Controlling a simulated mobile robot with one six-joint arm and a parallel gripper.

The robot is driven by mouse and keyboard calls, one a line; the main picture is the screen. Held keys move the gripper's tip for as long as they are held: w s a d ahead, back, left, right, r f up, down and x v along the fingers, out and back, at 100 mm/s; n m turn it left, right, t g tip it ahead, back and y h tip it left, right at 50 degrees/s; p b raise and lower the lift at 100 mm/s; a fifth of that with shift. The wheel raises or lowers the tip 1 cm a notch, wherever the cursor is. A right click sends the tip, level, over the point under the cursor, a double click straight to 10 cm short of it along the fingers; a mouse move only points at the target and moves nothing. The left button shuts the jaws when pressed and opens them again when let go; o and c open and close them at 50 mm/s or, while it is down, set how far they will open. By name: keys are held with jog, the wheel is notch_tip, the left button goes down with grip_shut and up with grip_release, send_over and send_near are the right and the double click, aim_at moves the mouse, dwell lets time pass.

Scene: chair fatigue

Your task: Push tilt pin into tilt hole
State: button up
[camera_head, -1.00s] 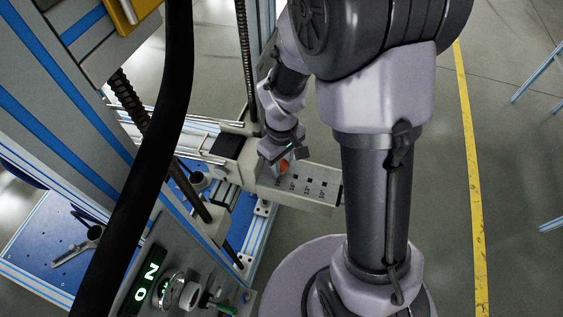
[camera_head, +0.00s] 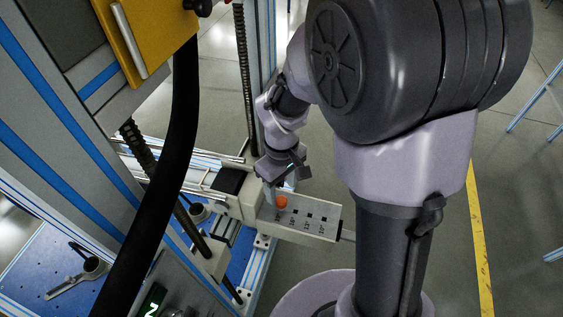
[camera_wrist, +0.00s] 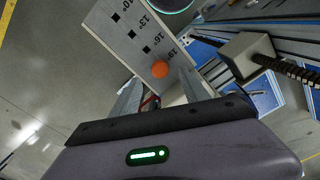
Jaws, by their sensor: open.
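The tilt pin shows as an orange round knob (camera_head: 281,201) on the light grey plate (camera_head: 325,228), at the end of the row of square tilt holes (camera_head: 309,215). In the wrist view the knob (camera_wrist: 160,69) is beside the 19° label, in line with the open holes at 10°, 13° and 16°. The pin's shaft is hidden, so its depth cannot be told. My gripper (camera_head: 284,186) is open and empty just above the knob. In the wrist view its two fingers (camera_wrist: 158,92) are spread, with the knob seen beyond and between them.
A metal frame with blue strips (camera_head: 70,150) and a thick black hose (camera_head: 178,130) stand at the left. A threaded rod (camera_head: 245,75) rises behind the plate. A yellow part (camera_head: 135,35) is at the upper left. The floor right of the plate is clear.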

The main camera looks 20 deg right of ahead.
notch_tip(320, 180, up, 11)
jog(key=p, duration=0.2)
jog(key=shift+f, duration=0.1)
jog(key=s+a+f+m+t+y+b, duration=0.1)
jog(key=s+a+f+m+t+b, duration=0.1)
jog(key=s+b, duration=0.4)
jog(key=s+a+f+m+t+y+b, duration=0.1)
jog(key=s+a+f+m+t+b, duration=0.1)
jog(key=s+m+b, duration=0.4)
notch_tip(320, 180, down, 3)
jog(key=m+t+b, duration=0.1)
jog(key=b, duration=0.4)
jog(key=shift+s+r+t, duration=0.2)
jog(key=shift+s+t, duration=0.2)
jog(key=shift+d, duration=0.15)
